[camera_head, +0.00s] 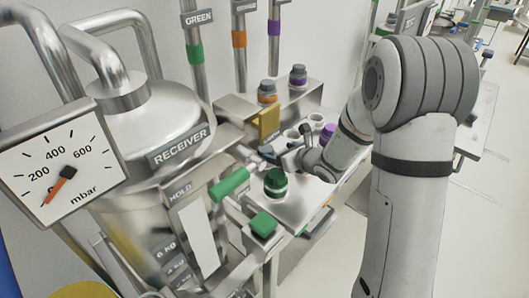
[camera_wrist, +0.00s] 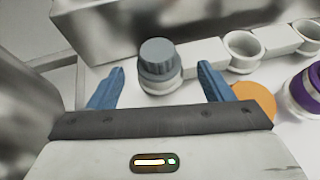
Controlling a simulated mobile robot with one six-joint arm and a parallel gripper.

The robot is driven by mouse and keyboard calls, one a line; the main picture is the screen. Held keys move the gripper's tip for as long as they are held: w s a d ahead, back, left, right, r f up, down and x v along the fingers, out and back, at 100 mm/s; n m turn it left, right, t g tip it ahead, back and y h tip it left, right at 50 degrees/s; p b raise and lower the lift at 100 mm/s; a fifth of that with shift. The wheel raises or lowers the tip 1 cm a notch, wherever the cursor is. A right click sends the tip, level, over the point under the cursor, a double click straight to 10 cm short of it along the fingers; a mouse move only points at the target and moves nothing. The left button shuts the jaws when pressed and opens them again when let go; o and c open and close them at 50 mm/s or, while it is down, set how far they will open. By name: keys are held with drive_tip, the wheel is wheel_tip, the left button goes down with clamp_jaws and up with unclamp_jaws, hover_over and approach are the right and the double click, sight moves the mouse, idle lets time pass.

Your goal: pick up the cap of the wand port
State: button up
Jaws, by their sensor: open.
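A ribbed grey cap (camera_wrist: 158,58) sits upright on a short white port (camera_wrist: 160,84) in the wrist view; I take it for the cap of the wand port. My gripper (camera_wrist: 160,69) is open, with one blue finger to the left of the cap and one to the right. Gaps show between the cap and both fingers, and nothing is held. In the head view my gripper (camera_head: 272,153) is small, over the metal bench behind the green knob. I cannot make out the grey cap there.
White open cups (camera_wrist: 243,50) stand in a row right of the cap. An orange disc (camera_wrist: 256,97) lies close to the right finger, with a purple-ringed part (camera_wrist: 304,90) beyond. A green knob (camera_head: 275,181) and the receiver tank (camera_head: 150,120) stand near my arm.

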drive_tip(key=p+x, duration=0.2)
drive_tip(key=x, duration=0.4)
drive_tip(key=shift+w+a+f, duration=0.1)
drive_tip(key=shift+w+a, duration=0.05)
drive_tip(key=shift+a, duration=0.2)
drive_tip(key=c, duration=1.2)
drive_tip(key=shift+c, duration=0.2)
wheel_tip(320, 180, up, 11)
wheel_tip(320, 180, up, 6)
drive_tip(key=p, duration=0.2)
hover_over(267, 149)
drive_tip(key=shift+s+d+f, duration=0.2)
drive_tip(key=shift+d, duration=0.1)
idle(0.4)
